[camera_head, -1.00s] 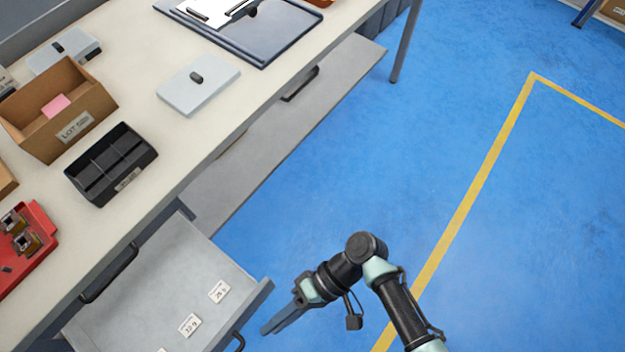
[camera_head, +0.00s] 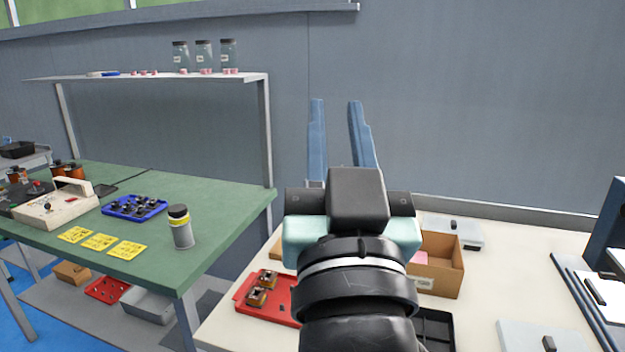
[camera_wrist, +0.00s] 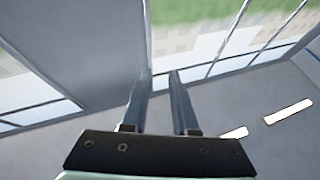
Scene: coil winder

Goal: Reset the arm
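My gripper (camera_head: 340,140) is raised in front of the grey wall in the head view, with its two blue fingers pointing up. The fingers stand apart with nothing between them. The wrist view also shows my gripper (camera_wrist: 160,92) open and empty, against windows, wall and ceiling lights. My arm covers part of the white bench (camera_head: 480,318) behind and below it.
On the white bench are a red tray (camera_head: 245,302) with small parts, a cardboard box (camera_head: 447,278), a black bin (camera_head: 437,325) and grey lidded boxes. At left, a green table (camera_head: 225,205) holds a jar (camera_head: 181,228) and a blue tray (camera_head: 118,211). A shelf (camera_head: 150,78) carries glass jars.

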